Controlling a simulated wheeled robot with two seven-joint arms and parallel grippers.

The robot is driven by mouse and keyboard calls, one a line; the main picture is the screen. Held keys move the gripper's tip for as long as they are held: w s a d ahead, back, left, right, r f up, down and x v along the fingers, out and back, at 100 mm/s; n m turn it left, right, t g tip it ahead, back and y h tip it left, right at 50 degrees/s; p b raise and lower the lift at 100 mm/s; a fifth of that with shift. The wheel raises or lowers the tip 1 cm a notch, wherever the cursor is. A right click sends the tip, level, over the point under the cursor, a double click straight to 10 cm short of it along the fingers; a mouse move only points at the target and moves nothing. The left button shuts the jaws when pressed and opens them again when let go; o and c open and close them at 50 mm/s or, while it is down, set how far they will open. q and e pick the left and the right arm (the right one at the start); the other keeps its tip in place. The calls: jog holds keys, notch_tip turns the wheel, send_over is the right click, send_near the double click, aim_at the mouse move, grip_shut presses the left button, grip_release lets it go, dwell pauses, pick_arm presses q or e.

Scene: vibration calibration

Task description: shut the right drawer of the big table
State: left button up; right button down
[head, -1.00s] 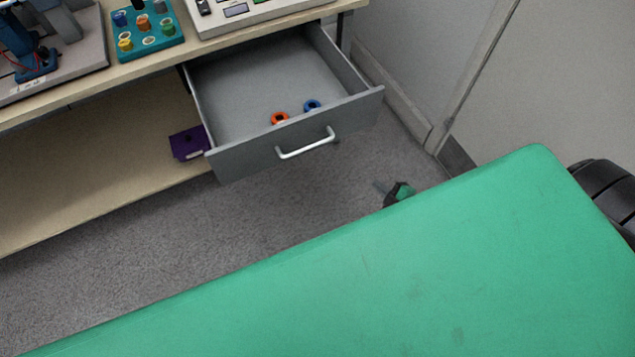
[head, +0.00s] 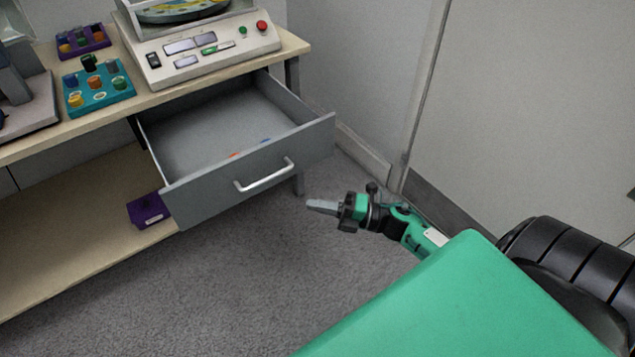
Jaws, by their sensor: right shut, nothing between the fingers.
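The right drawer (head: 225,185) of the big table (head: 75,128) is pulled well out. It is grey with a silver bar handle (head: 264,176) on its front. An orange thing (head: 234,154) and a blue thing (head: 266,141) inside show only their tops over the drawer front. My right gripper (head: 309,205) is shut and empty. It appears to the right of the handle and a little lower in the picture, apart from the drawer, its fingers pointing left. My left gripper is not in view.
A white device with buttons (head: 203,60), a teal tray (head: 100,103) and a purple tray (head: 83,41) stand on the tabletop. A purple box (head: 148,210) lies on the lower shelf. A wall and door (head: 535,110) are at the right. Grey floor (head: 250,270) lies open before the drawer.

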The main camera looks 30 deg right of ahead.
jog(key=w+a+r, duration=0.1)
jog(key=w+a, duration=0.4)
jog(key=w, duration=0.3)
jog(key=shift+w+r, duration=0.3)
jog(key=shift+r, duration=0.05)
jog(key=shift+a, duration=0.1)
